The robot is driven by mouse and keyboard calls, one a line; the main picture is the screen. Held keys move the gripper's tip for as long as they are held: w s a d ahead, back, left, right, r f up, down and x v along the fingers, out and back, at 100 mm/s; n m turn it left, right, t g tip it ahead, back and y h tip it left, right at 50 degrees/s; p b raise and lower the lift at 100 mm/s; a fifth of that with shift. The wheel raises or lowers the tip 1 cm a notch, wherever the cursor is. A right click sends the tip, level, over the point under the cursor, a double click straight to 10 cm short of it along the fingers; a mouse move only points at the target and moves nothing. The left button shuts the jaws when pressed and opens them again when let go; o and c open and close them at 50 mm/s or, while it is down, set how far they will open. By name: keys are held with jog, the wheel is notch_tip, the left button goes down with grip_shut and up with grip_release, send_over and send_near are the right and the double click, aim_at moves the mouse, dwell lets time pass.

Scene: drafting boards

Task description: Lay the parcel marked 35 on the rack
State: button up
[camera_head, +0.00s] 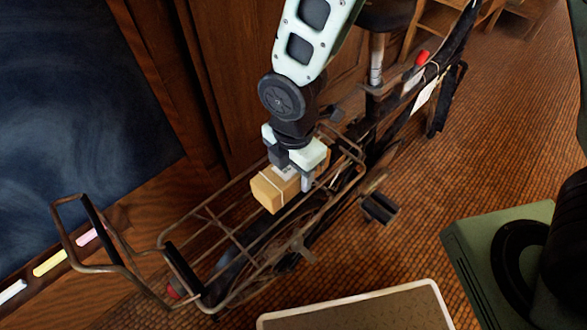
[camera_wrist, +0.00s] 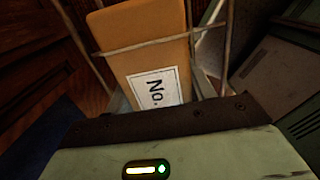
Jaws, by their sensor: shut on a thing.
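The parcel (camera_head: 268,194) is a small tan box with a pale string round it. In the head view it is between the fingers of my gripper (camera_head: 292,174), which is shut on it. The wrist view shows the parcel (camera_wrist: 150,62) with a white label (camera_wrist: 155,92) reading "No."; the number after it is hidden by my gripper's body. The rack (camera_head: 213,204) is a rusty wire carrier on a bicycle. The parcel is over the rack's far part, near the upright bicycle frame; I cannot tell whether it touches the wires.
A wire loop (camera_head: 68,228) rises at the rack's near left end. A dark board (camera_head: 70,120) with chalk sticks (camera_head: 50,263) stands left. A pedal (camera_head: 379,207) sticks out right. A pale-edged board (camera_head: 360,311) and a green machine (camera_head: 490,255) stand at lower right. Woven floor (camera_head: 430,180) lies between.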

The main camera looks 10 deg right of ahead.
jog(key=shift+f, duration=0.15)
jog(key=o, duration=1.4)
notch_tip(320, 180, up, 12)
jog(key=p, duration=0.3)
jog(key=shift+r+p, duration=0.2)
jog(key=shift+p, duration=0.15)
